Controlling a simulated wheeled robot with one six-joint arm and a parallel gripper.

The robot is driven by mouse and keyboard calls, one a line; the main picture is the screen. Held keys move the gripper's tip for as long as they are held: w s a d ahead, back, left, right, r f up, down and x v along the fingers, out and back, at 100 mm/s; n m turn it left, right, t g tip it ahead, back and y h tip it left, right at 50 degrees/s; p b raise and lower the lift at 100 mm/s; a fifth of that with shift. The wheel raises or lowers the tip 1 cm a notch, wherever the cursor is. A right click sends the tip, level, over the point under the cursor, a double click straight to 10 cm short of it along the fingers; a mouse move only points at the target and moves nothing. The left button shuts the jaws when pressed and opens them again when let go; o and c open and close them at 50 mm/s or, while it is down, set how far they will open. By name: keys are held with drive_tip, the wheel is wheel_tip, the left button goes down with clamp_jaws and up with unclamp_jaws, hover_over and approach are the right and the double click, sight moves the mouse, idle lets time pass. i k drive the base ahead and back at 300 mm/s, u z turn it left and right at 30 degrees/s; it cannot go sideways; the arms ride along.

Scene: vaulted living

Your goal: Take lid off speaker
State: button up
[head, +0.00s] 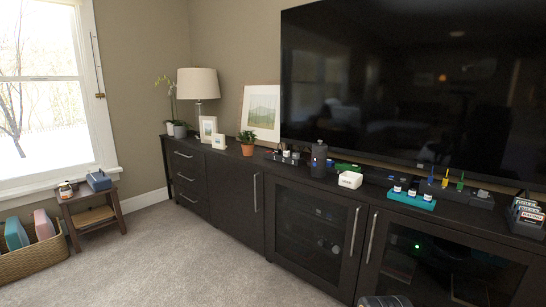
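A dark grey upright cylinder (319,163), which looks like the speaker, stands on the black cabinet top (262,154) in front of the TV. A narrower dark piece, apparently the lid (320,144), sits on its top; the seam between them is too small to make out. My gripper cannot be made out. A dark rounded shape is cut off by the bottom edge, and I cannot tell whether it is part of my arm.
A white box (350,180), a teal holder (411,199) with small bottles, and a dark rack (526,216) share the cabinet top. A potted plant (247,143) stands left of the speaker. The large TV (420,80) is close behind. Carpet (190,255) in front is clear.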

sight(320, 148)
drive_tip(key=u, duration=1.25)
drive_tip(key=i, duration=1.4)
drive_tip(key=z, duration=0.7)
drive_tip(key=i, duration=0.75)
drive_tip(key=z, duration=0.75)
